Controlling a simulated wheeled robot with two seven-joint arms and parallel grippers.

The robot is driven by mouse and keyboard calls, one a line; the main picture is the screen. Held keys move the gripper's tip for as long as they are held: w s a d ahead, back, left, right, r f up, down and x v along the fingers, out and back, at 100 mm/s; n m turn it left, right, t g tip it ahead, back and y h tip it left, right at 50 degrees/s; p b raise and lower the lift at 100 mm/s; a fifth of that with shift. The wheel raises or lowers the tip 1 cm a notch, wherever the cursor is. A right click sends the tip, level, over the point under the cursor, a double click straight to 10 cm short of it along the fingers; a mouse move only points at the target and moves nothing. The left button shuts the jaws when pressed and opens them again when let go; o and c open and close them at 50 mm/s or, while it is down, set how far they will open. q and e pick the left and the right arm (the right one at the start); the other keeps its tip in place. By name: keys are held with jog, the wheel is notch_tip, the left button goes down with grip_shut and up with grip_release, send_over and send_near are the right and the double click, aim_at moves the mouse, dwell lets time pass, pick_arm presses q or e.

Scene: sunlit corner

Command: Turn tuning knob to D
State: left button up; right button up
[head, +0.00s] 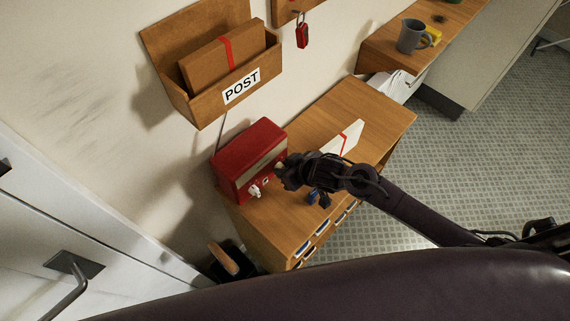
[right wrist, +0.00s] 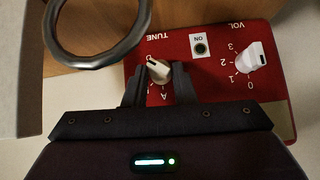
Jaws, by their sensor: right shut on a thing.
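The red radio (head: 248,150) stands on the wooden cabinet against the wall. In the right wrist view its red front panel (right wrist: 215,80) appears upside down, with the label TUNE above a pale tuning knob (right wrist: 158,70). My right gripper (right wrist: 158,82) is shut on this knob, one dark finger on each side. Its pointer end faces up in that view. The scale letters around the knob are mostly hidden by the fingers, so I cannot read its setting. In the head view my right gripper (head: 283,172) is at the radio's front and hides the tuning knob. My left gripper is not in view.
A white volume knob (right wrist: 252,57) and an ON button (right wrist: 200,47) sit beside the tuning knob. A white item with a red band (head: 343,140) lies on the cabinet (head: 375,110). The wooden POST box (head: 195,108) hangs above the radio. A grey mug (head: 411,37) stands on a shelf.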

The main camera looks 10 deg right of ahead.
jog(key=shift+w+d+r+m+g+y+p, duration=0.15)
jog(key=shift+m+g+y+p, duration=0.3)
jog(key=shift+y+p, duration=0.45)
jog(key=shift+d+f+m+g+y+p, duration=0.1)
jog(key=shift+f+m+g+y+p, duration=0.1)
jog(key=shift+m+g+y+p, duration=0.35)
jog(key=o, duration=0.7)
